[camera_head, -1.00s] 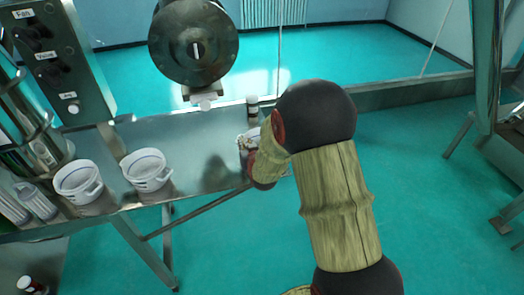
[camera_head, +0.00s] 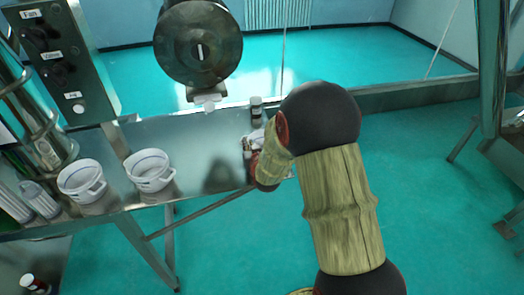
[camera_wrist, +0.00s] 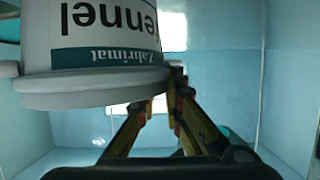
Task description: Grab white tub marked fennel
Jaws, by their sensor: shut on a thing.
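The white tub marked fennel (camera_wrist: 95,83) fills the upper left of the wrist view, its label upside down in that picture with a dark green band reading "Zahrimat". My gripper (camera_wrist: 172,85) is shut on the tub at its right side in that view. In the head view the held tub (camera_head: 257,136) is mostly hidden behind my wrist, at the right end of the metal table. Whether the tub still touches the table cannot be told from the head view.
Two white tubs (camera_head: 82,182) (camera_head: 149,170) stand on the metal table (camera_head: 205,150) to the left. A small dark bottle with a white cap (camera_head: 256,109) stands just behind my gripper. A control box (camera_head: 62,60) and a round machine housing (camera_head: 198,45) stand behind.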

